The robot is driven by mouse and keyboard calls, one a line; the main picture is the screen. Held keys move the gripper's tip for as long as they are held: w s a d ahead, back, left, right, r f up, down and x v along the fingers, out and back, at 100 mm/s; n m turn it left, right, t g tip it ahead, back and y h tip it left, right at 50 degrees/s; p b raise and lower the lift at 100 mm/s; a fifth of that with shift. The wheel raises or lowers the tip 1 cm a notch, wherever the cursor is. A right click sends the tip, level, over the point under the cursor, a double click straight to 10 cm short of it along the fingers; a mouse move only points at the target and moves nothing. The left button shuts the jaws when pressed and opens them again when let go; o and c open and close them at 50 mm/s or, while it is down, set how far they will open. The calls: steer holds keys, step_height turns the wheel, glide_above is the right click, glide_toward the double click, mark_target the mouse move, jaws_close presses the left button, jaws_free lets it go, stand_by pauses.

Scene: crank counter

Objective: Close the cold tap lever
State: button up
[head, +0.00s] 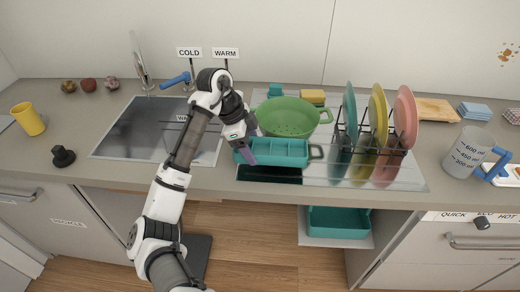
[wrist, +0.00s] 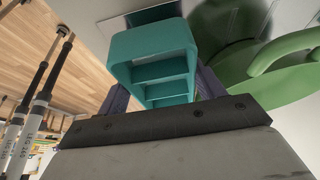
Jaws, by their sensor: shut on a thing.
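The cold tap lever (head: 175,80) is blue and sticks out to the left from a thin post below the COLD sign (head: 189,52), at the back of the counter. My gripper (head: 248,147) is well to the right and in front of it, apart from it. The gripper's purple fingers are shut on a teal compartment caddy (head: 285,152). In the wrist view, the caddy (wrist: 150,48) sits between the two fingers. My arm crosses in front of the area under the WARM sign (head: 225,53), and any lever there is hidden.
A green colander (head: 290,116) stands right behind the caddy. A dish rack with upright plates (head: 405,115) is to the right. The dark sink (head: 130,130) lies left of my arm. A yellow cup (head: 28,119) and black knob (head: 63,156) are at far left.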

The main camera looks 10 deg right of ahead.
steer(key=shift+s+d, duration=0.25)
steer(key=shift+d, duration=0.8)
steer(key=shift+f, duration=0.1)
step_height(320, 180, down, 3)
steer(key=shift+r+p, duration=0.1)
steer(key=shift+p, duration=0.85)
steer(key=shift+f, duration=0.3)
steer(key=shift+f, duration=0.1)
steer(key=o, duration=1)
steer(key=b+v, duration=0.3)
steer(key=v, duration=0.9)
